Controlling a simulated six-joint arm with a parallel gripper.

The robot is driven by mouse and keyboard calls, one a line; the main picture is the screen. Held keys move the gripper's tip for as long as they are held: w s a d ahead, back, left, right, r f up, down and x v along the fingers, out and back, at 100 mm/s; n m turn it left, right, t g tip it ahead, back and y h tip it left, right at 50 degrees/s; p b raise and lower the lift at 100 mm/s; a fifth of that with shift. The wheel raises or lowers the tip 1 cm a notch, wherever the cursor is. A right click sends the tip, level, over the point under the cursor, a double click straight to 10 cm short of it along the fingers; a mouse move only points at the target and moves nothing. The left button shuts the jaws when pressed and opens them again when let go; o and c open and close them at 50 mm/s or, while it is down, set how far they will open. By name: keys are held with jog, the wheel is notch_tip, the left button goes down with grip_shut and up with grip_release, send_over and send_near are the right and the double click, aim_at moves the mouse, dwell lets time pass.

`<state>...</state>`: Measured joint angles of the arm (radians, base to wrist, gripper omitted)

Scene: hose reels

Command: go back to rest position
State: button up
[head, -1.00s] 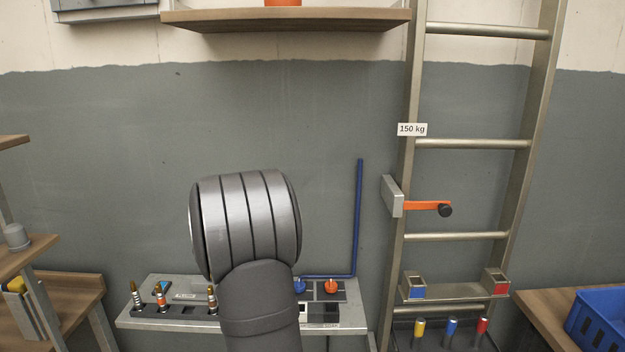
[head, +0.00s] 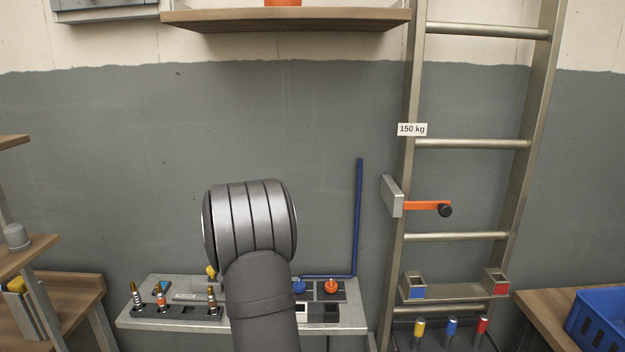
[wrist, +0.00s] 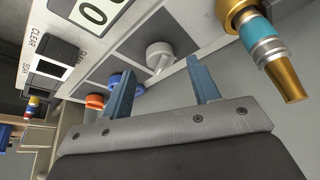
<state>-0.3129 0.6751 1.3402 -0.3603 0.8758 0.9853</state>
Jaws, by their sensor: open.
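My gripper (wrist: 158,68) shows in the wrist view with its two blue-grey fingers apart and nothing held between them. Beyond the fingers are a pale round knob (wrist: 160,52), a blue knob (wrist: 114,80) and an orange knob (wrist: 95,102) on a panel; I cannot tell how far off they are. In the head view my arm stands in front of the wall bench (head: 150,317) and hides my gripper. The blue knob (head: 299,286) and orange knob (head: 331,286) show right of the arm.
Brass-tipped nozzles (head: 137,297) stand in a dark rack on the bench; a brass nozzle with a teal band (wrist: 262,45) is close in the wrist view. A ladder (head: 472,143) with an orange lever (head: 425,205) stands right. A wooden shelf (head: 285,18) is above.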

jog(key=x, duration=0.3)
jog(key=shift+w+d+f, duration=0.1)
jog(key=shift+w+f, duration=0.05)
jog(key=shift+f, duration=0.2)
jog(key=shift+r+n, duration=0.3)
jog(key=shift+n, duration=0.3)
jog(key=shift+d+n+y, duration=0.2)
jog(key=shift+n+y, duration=0.8)
jog(key=shift+n, duration=1.2)
jog(key=shift+d+n+y, duration=0.1)
jog(key=shift+n+y, duration=0.55)
jog(key=shift+n, duration=0.95)
jog(key=shift+d+n+y, duration=0.15)
jog(key=shift+n+y, duration=0.5)
jog(key=shift+n, duration=0.95)
jog(key=shift+v, duration=0.85)
